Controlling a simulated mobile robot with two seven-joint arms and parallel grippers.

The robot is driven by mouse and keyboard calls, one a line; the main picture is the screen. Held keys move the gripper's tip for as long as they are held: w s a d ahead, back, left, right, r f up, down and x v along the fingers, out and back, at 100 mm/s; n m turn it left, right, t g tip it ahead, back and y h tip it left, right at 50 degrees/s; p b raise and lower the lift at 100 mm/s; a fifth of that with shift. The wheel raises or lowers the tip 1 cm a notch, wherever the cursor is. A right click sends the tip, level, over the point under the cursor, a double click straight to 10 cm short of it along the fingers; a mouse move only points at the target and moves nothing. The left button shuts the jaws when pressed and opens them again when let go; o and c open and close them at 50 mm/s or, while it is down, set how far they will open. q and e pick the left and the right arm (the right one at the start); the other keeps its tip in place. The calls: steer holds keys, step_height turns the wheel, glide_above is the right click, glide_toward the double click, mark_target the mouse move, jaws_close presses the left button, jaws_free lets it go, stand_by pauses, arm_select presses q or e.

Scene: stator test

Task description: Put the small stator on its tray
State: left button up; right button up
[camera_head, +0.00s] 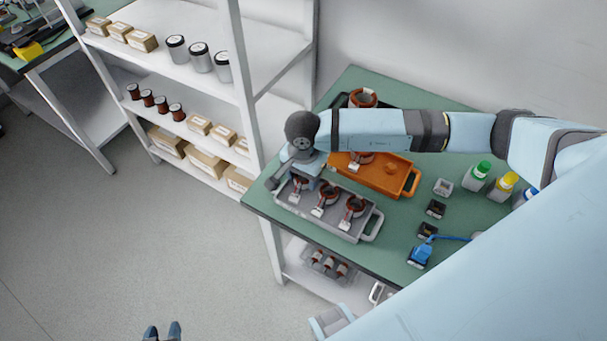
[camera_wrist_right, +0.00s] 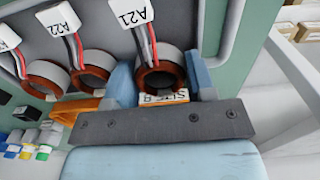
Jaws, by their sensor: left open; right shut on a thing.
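A grey tray (camera_head: 345,235) on the green table holds copper-wound stators with white tags. My right gripper (camera_wrist_right: 161,72) is shut on the stator tagged A21 (camera_wrist_right: 160,80), with one blue finger on each side. In the head view that gripper (camera_head: 302,183) is at the tray's left end and partly hides this stator. I cannot tell whether it is lifted. Stator A22 (camera_wrist_right: 88,75) and another stator (camera_wrist_right: 48,80) sit beside it. An orange tray (camera_head: 395,182) behind holds a stator (camera_head: 362,160). My left gripper (camera_head: 162,331) is open and empty over the floor.
A larger stator (camera_head: 363,98) stands at the table's back. Bottles (camera_head: 477,175), small dark boxes (camera_head: 435,208) and a blue tool (camera_head: 420,254) are on the right. A white shelf rack (camera_head: 165,70) with boxes and jars adjoins the table's left. Floor at left is clear.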

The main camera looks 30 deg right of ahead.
steer(key=shift+f, duration=0.1)
steer(key=shift+f+b, duration=0.15)
steer(key=shift+b, duration=0.3)
steer(key=o, duration=0.8)
steer(key=shift+r+p, duration=1.2)
steer(key=shift+r, duration=1.35)
